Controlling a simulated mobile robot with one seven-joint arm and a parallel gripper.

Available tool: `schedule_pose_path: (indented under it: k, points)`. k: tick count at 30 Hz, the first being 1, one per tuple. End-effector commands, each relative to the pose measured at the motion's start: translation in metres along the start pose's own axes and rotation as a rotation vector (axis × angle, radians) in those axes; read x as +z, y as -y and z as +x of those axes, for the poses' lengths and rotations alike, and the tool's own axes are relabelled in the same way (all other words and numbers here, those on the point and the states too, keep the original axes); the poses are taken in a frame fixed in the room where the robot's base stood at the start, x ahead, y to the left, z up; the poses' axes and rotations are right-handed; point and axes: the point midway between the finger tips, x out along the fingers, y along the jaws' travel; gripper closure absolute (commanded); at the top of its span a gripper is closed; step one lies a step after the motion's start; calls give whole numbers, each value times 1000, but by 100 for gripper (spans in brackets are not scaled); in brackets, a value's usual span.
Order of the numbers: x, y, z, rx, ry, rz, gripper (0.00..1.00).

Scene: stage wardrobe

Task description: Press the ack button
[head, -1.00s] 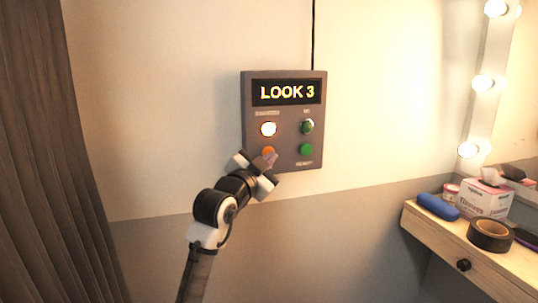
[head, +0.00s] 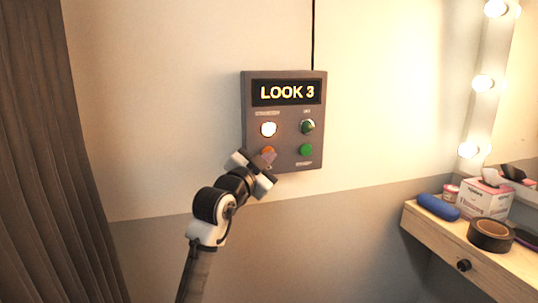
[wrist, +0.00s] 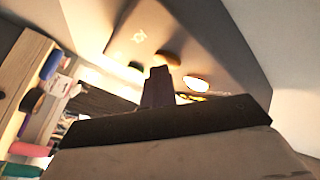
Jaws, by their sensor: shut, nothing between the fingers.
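A grey control box (head: 284,113) hangs on the wall, and its lit display (head: 287,92) reads "LOOK 3". Below are a glowing white button (head: 268,129) at upper left, a dark green button (head: 307,127) at upper right, an orange button (head: 267,150) at lower left and a brighter green button (head: 306,150) at lower right. The small labels are too blurred to tell which is ack. My gripper (head: 267,158) is shut and empty, its tip in front of the orange button and partly hiding it; contact cannot be told. The shut fingers (wrist: 157,88) also show in the wrist view.
A cable runs up the wall from the box. At right, a wooden dressing table (head: 485,262) holds a blue case (head: 437,207), a tissue box (head: 484,199) and a roll of black tape (head: 490,235). A dark curtain (head: 60,150) hangs at left. The wall around the box is clear.

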Motion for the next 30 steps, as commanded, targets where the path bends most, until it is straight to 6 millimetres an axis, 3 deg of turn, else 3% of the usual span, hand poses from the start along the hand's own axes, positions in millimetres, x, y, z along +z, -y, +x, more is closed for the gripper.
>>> schedule_pose_path:
  k: [30]
  points:
    - [-14,-17,-21,1,-1,1,100]
